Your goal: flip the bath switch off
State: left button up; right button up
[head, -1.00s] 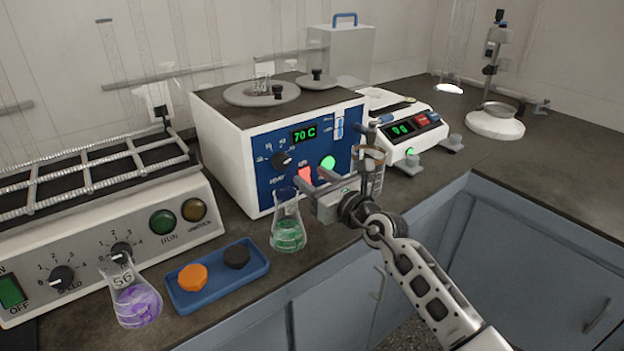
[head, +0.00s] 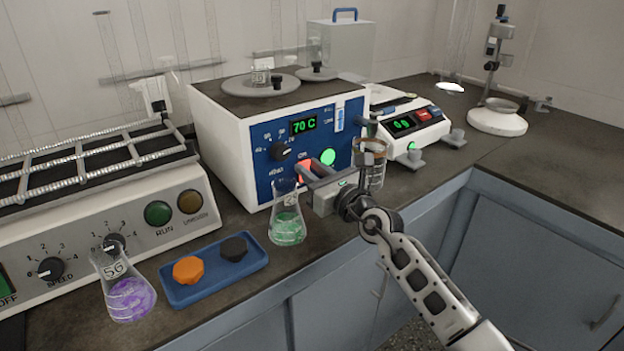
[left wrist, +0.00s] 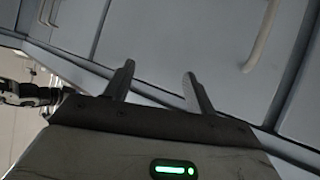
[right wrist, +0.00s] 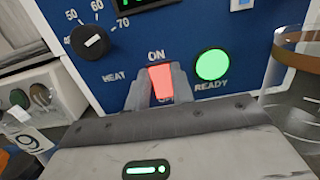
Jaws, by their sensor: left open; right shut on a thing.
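The bath (head: 222,140) is a white box with a blue front panel, a 70 C display, a black heat dial (right wrist: 92,42) and a lit green ready lamp (right wrist: 212,64). Its red, glowing bath switch (right wrist: 160,84) sits under the word ON. My right gripper (head: 307,176) is at the panel. In the right wrist view its fingers are closed around the switch, one on each side. The fingers partly hide the switch in the head view. My left gripper (left wrist: 157,82) is open and empty, facing the blue cabinet fronts; it is outside the head view.
A flask of green liquid (head: 287,228) stands just left of my right gripper. A glass beaker (head: 376,172) is close on its right. A blue tray (head: 216,285) with orange and black knobs and a purple flask (head: 130,298) are farther left. A scale (head: 412,135) stands right of the bath.

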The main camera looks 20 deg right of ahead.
jog(key=shift+f+t+b, duration=0.3)
jog(key=shift+f+b, duration=0.35)
jog(key=shift+b, duration=0.2)
jog(key=t+b, duration=0.1)
jog(key=b, duration=0.1)
jog(key=y+b, duration=0.1)
jog(key=b, duration=0.2)
jog(key=shift+s+r+t+b, duration=0.1)
jog(key=shift+r+t+b, duration=0.1)
jog(key=shift+t+b, duration=0.15)
pick_arm(q)
notch_tip(320, 180, down, 10)
jog(key=d+g, duration=0.1)
jog(key=d, duration=0.1)
jog(key=shift+w+d+m+g+h, duration=0.25)
jog(key=shift+w+m+g+h, duration=0.05)
jog(key=shift+m+h, duration=0.1)
pick_arm(e)
jog(key=shift+r, duration=0.1)
jog(key=o, duration=1)
